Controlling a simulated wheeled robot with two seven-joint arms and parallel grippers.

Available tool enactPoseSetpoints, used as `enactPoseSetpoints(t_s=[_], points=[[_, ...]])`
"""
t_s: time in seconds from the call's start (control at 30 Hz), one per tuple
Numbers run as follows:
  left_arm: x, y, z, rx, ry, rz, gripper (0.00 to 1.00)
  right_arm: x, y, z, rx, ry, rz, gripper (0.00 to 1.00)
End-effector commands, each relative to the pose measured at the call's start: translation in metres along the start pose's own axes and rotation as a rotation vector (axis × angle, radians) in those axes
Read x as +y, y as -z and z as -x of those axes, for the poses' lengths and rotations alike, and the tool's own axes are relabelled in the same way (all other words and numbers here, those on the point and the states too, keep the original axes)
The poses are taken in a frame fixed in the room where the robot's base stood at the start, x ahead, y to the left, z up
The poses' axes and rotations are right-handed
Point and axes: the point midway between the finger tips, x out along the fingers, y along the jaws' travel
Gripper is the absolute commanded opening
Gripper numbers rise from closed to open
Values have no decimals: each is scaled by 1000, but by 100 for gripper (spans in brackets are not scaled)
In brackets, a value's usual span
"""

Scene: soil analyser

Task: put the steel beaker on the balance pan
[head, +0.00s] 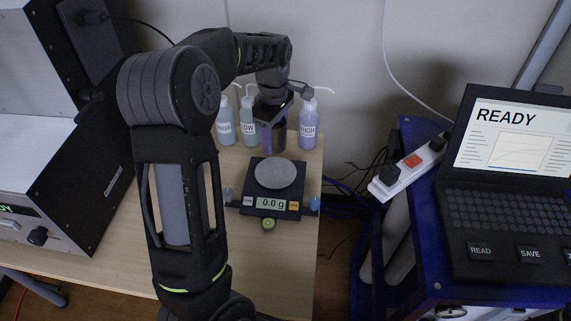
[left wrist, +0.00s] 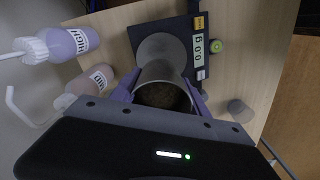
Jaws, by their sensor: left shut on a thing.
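The steel beaker (left wrist: 162,74) holds dark brown soil and sits upright between the purple fingers of my left gripper (left wrist: 162,100). In the head view, my left gripper (head: 270,138) is shut on the beaker (head: 280,139), just behind the balance pan. The round grey balance pan (head: 279,173) is empty, on a black balance (head: 250,192) whose display reads 0.0 g. In the left wrist view, the beaker overlaps the edge of the pan (left wrist: 158,46). The exact height of the beaker above the table is hard to tell. My right gripper is not in view.
Several wash bottles, including one marked HIGH (head: 308,124) and one marked LOW (head: 249,122), stand at the table's back edge, close to my left gripper. A large analyser (head: 70,165) stands left. A laptop (head: 510,180) reading READY stands right, on a blue cart.

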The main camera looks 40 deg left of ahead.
Motion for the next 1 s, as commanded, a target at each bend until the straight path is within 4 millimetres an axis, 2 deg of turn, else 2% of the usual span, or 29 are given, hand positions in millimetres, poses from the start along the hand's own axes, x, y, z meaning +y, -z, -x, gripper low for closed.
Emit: enactPoseSetpoints(t_s=[0.47, 0.8, 1.0], points=[[-1, 0, -4, 0, 0, 16, 5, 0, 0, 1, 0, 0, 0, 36], [-1, 0, -57, 0, 1, 16, 5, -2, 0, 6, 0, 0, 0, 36], [0, 0, -63, 0, -2, 15, 5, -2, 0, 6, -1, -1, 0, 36]])
